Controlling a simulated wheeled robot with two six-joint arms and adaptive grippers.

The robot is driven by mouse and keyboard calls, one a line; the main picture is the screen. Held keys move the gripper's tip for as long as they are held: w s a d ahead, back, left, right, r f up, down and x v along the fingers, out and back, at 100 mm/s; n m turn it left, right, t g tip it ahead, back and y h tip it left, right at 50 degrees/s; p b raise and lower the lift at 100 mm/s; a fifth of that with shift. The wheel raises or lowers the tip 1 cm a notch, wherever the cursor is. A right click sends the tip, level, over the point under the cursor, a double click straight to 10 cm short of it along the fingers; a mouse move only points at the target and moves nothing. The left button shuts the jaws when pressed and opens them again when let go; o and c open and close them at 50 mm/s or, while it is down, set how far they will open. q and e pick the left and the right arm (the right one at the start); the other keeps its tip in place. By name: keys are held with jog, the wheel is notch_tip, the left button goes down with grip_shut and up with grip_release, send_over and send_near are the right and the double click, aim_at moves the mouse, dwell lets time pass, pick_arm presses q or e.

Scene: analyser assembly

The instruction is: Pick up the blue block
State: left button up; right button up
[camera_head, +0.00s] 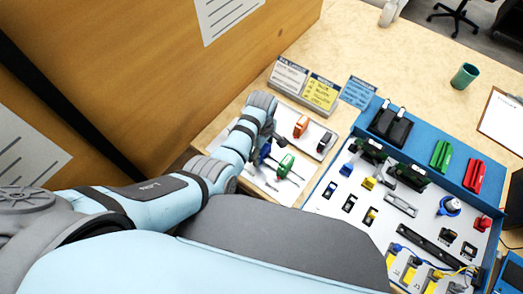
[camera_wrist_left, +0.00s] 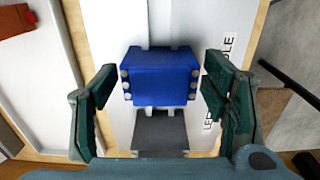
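The blue block (camera_wrist_left: 160,78) shows in the left wrist view, on a pale labelled panel, with round silvery dots down both sides. My left gripper (camera_wrist_left: 156,90) is open, with one dark green finger on each side of the block and a visible gap on both sides. A grey piece (camera_wrist_left: 160,130) extends from the block toward the camera. In the head view, the blue block (camera_head: 264,153) is partly hidden under my left gripper (camera_head: 270,134), which points down over the white tray. My right gripper is not in view.
A blue-framed board with several parts stands to the right. A wooden wall (camera_head: 150,70) rises on the left, and a green cup (camera_head: 465,76) stands far right.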

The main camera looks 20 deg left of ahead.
pick_arm(q)
jog(key=c, duration=0.9)
notch_tip(320, 180, up, 10)
jog(key=p, duration=0.3)
jog(key=shift+r, duration=0.1)
jog(key=shift+c, duration=0.2)
jog(key=o, duration=0.6)
jog(key=shift+c, duration=0.2)
jog(key=c, duration=0.5)
jog(key=shift+p, duration=0.6)
